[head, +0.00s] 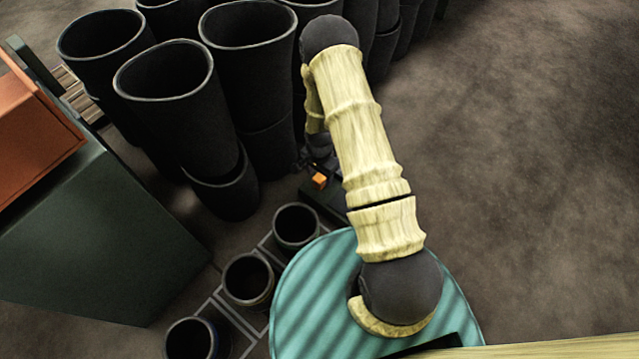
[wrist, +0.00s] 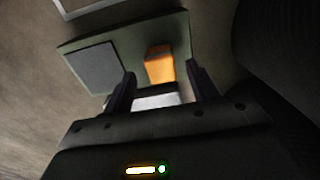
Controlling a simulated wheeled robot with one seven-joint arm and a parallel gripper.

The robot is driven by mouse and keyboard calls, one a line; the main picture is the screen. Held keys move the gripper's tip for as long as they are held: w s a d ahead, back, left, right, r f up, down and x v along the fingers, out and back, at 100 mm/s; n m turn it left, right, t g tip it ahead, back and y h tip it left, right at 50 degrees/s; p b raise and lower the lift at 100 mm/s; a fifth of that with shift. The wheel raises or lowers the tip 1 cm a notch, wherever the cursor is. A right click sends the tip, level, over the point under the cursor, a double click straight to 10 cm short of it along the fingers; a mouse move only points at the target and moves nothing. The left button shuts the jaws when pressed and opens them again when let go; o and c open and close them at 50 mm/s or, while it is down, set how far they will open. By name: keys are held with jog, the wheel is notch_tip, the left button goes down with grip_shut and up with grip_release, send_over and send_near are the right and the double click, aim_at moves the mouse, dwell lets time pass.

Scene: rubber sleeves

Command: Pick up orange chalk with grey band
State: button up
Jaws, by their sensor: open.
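The orange chalk (wrist: 160,66) is a small block on a dark green board in the wrist view. It lies ahead of my gripper (wrist: 161,82), around the middle of the gap between the two dark fingers. The fingers are open, and I cannot tell how far beyond their tips the chalk is. A pale grey patch (wrist: 157,101) shows between the fingers, below the chalk; I cannot tell if it is the chalk's band. In the head view the orange chalk (head: 319,181) shows small beside my arm, just below my dark gripper (head: 312,166).
The green board (wrist: 124,42) carries a grey square (wrist: 94,67). Tall black sleeves (head: 175,105) crowd the back left. Several short black cups (head: 248,281) stand in a row at front left. A dark green cabinet (head: 90,240) with an orange box (head: 35,140) is at left. Floor at right is clear.

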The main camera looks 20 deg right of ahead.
aim_at(320, 178)
notch_tip(320, 178, down, 3)
jog(key=shift+f+b, duration=0.15)
jog(key=shift+b, duration=0.9)
jog(key=c, duration=1.1)
jog(key=shift+r, duration=0.2)
notch_tip(320, 178, up, 10)
jog(key=p, duration=0.7)
jog(key=shift+f, duration=0.1)
jog(key=shift+w, duration=0.1)
